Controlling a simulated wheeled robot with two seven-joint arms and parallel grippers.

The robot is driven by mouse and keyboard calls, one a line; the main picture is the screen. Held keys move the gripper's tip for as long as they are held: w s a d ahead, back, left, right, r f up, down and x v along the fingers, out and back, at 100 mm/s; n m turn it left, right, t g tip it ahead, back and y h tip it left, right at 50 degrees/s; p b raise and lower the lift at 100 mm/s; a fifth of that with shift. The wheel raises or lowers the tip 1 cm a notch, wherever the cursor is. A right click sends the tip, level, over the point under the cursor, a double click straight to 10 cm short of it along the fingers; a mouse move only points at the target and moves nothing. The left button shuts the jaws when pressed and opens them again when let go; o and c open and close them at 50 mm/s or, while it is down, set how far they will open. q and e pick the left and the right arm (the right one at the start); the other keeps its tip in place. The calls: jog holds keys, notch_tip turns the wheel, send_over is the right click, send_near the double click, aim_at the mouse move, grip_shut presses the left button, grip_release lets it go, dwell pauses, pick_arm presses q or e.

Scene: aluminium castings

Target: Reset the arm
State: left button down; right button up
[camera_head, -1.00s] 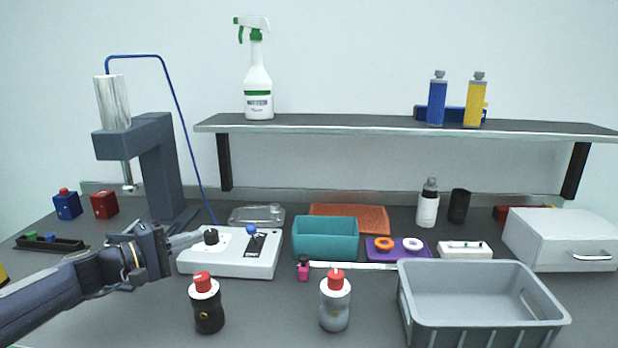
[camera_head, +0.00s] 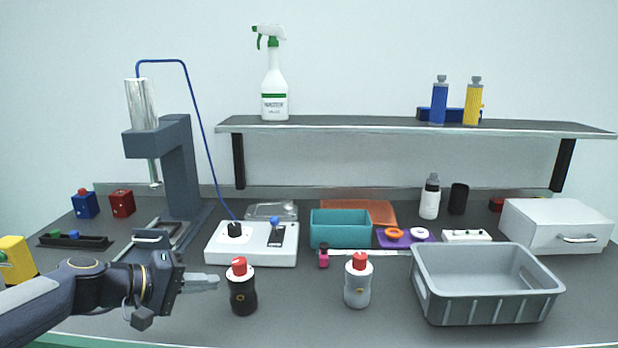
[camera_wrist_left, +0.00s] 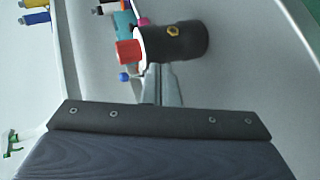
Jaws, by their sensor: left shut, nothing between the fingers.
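My left gripper (camera_head: 203,282) comes in from the left in the head view, low over the table. Its fingers are shut with nothing between them and point right, toward a black bottle with a red cap (camera_head: 242,286). A small gap shows between fingertips and bottle. In the left wrist view, the closed fingers (camera_wrist_left: 161,84) show just below the black bottle (camera_wrist_left: 178,43). A white control box (camera_head: 252,244) with a black knob and a blue-topped switch stands behind the gripper. My right gripper is not in view.
A grey bottle with a red cap (camera_head: 358,280) stands right of the black one. A grey bin (camera_head: 487,311) is at the right front, a teal box (camera_head: 340,229) behind. A press (camera_head: 177,168) stands at back left. The front table between gripper and bin is partly clear.

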pick_arm(q)
jog(key=shift+m+g+y, duration=0.6)
jog(key=shift+m+y, duration=0.2)
jog(key=shift+y, duration=0.1)
jog(key=s, duration=0.2)
jog(key=s+d+f, duration=0.1)
jog(key=s, duration=0.1)
jog(key=s+d, duration=0.1)
jog(key=s, duration=0.1)
jog(key=shift+f, duration=0.2)
jog(key=s+a+f+m+y, duration=0.1)
jog(key=s+f+y, duration=0.3)
jog(key=s, duration=0.7)
jog(key=s+a+f+m+y, duration=0.15)
jog(key=s+f, duration=0.45)
jog(key=s, duration=0.6)
notch_tip(320, 180, up, 14)
jog(key=g+p, duration=0.1)
jog(key=p, duration=1.2)
jog(key=shift+w+a+f, duration=0.15)
jog(key=shift+w+f, duration=0.05)
jog(key=shift+w, duration=0.1)
